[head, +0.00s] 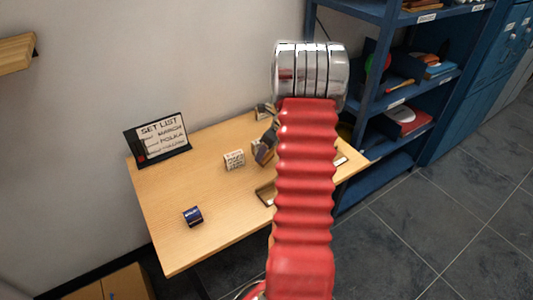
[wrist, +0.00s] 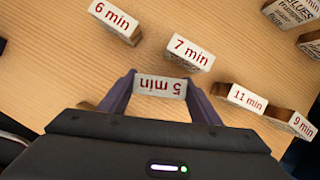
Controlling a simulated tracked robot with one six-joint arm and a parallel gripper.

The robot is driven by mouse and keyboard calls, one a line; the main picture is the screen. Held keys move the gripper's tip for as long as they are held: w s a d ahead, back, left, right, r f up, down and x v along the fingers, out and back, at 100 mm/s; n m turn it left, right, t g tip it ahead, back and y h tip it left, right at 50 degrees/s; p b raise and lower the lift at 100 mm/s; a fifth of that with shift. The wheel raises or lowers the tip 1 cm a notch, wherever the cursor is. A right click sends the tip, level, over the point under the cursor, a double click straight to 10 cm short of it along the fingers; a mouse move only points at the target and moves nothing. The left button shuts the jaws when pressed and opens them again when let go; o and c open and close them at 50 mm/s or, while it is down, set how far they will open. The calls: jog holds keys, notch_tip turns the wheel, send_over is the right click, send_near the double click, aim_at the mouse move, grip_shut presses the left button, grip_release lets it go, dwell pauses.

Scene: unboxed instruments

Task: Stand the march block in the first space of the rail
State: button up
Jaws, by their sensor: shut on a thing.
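In the wrist view my gripper (wrist: 160,82) is shut on a wooden block with a white face (wrist: 162,88) that reads "5 min" upside down. No title shows on that block, so I cannot tell from its face whether it is the march block. In the head view my red arm hides much of the desk's right part.
Blocks marked 6 min (wrist: 112,20), 7 min (wrist: 189,53), 11 min (wrist: 246,99) and 9 min (wrist: 294,124) surround my gripper. A set list sign (head: 158,139), a cream block (head: 234,159) and a dark blue block (head: 193,216) stand on the desk (head: 165,195).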

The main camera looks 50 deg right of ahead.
jog(key=shift+f, duration=0.75)
jog(key=shift+f, duration=0.1)
jog(key=o, duration=1.1)
jog(key=shift+o, duration=0.2)
jog(key=v, duration=1.2)
